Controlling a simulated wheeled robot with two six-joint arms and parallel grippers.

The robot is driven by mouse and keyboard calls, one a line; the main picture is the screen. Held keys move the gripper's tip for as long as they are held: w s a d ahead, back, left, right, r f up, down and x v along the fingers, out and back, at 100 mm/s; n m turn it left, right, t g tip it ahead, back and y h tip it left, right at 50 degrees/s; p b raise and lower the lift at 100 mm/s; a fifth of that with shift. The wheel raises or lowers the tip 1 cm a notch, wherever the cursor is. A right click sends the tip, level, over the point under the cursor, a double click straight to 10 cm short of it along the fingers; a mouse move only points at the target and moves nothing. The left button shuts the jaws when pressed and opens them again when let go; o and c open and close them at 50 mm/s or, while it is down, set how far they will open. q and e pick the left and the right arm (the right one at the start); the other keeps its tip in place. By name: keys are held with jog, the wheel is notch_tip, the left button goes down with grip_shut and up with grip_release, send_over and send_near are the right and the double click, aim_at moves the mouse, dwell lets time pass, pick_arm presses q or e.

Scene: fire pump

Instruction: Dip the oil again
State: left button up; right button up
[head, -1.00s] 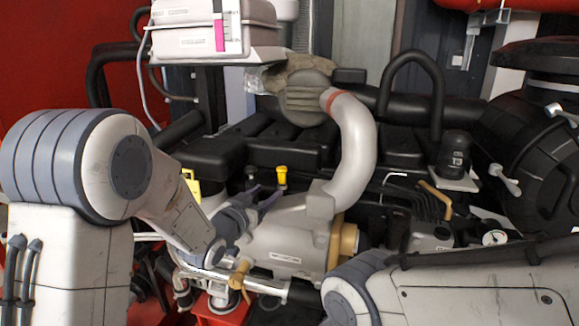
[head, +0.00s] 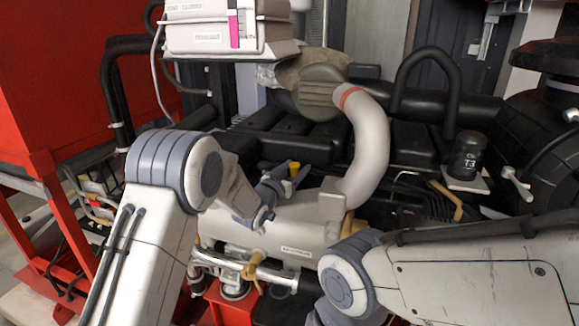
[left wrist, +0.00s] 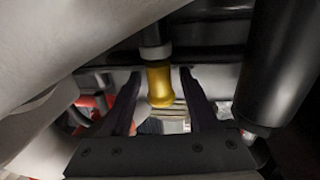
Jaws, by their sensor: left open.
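The dipstick's yellow handle (head: 294,169) stands upright behind the light grey pipe housing, on the engine. In the left wrist view the yellow handle (left wrist: 160,84) shows below a pale collar and a dark stem, between two dark fingers. My left gripper (head: 281,176) reaches the handle from the left, and also shows in the left wrist view (left wrist: 163,100). Its fingers are open, one on each side of the handle, with a gap visible on both sides. In the head view the gripper hides part of the handle. My right arm crosses the lower right, but its gripper is out of view.
A large curved grey pipe (head: 370,145) rises just right of the handle. A black cylindrical filter (head: 467,155) stands farther right. A white control box (head: 225,28) hangs above. Brass valve handles (head: 253,266) sit below the left gripper. Red framework fills the left side.

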pick_arm(q)
jog(key=shift+a, duration=0.1)
grip_shut()
jog(key=shift+w+a+r, duration=0.1)
jog(key=shift+a+r, duration=0.1)
dwell(1.1)
